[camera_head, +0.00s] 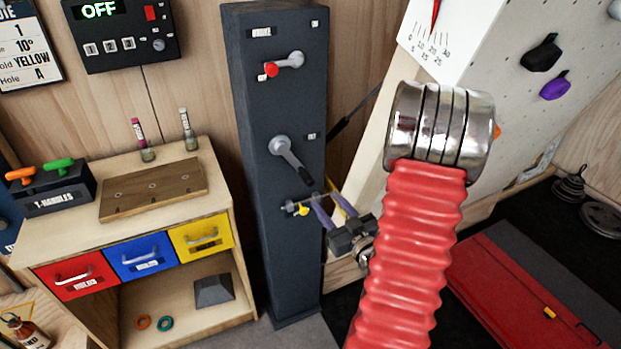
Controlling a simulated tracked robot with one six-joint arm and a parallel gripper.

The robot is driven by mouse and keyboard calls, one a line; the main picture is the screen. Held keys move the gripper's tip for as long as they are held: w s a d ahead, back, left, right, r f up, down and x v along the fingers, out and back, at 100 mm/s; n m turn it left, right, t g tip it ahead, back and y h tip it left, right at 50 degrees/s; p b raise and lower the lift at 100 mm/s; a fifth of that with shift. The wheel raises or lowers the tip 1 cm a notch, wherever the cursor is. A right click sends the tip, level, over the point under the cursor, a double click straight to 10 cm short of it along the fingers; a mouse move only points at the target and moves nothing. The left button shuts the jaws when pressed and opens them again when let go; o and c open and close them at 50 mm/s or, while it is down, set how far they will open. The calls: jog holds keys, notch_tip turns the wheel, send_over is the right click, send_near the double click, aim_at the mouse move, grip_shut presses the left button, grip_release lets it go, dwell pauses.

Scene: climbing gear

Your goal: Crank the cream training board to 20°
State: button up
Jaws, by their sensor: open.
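The cream training board (520,100) leans at the right, with dark and purple holds on it. A white angle scale (458,45) with a red pointer (435,15) is on its side; the exact reading is too small to tell. A dark grey column (262,190) carries an upper lever with a red knob (271,69), a lower crank with a dark handle (292,160), and a small pin with a yellow part (301,209). My gripper (325,194) is open, its fingers just right of the pin and below the crank handle. Whether they touch anything cannot be told.
A wooden bench (215,160) with red, blue and yellow drawers stands left of the column. A control box (120,35) reading OFF hangs above. A red mat (510,290) and weight plates (600,218) lie at right. My red arm hides part of the board's base.

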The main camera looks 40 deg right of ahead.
aim_at(312, 184)
jog(key=x, duration=1.2)
jog(key=shift+w, duration=0.25)
grip_shut()
